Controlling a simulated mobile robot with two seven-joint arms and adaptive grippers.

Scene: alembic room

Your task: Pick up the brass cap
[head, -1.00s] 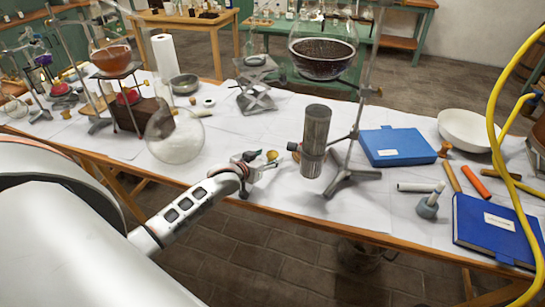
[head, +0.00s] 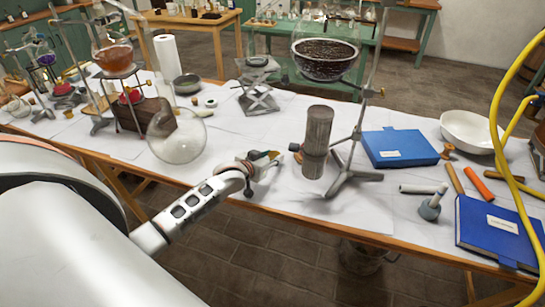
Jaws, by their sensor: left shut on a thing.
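My left gripper (head: 263,161) is over the white-covered table (head: 225,142), left of the grey metal cylinder (head: 317,140). It is shut on the brass cap (head: 275,154). Only a small brass-coloured bit of the cap shows at the fingertips; the fingers hide the rest. I cannot tell whether the cap touches the table. My right gripper is not in view.
A round glass flask (head: 178,140) stands left of my gripper. A metal stand (head: 350,178) holds a flask of dark grains (head: 325,62) at right. Bare cloth lies behind the gripper.

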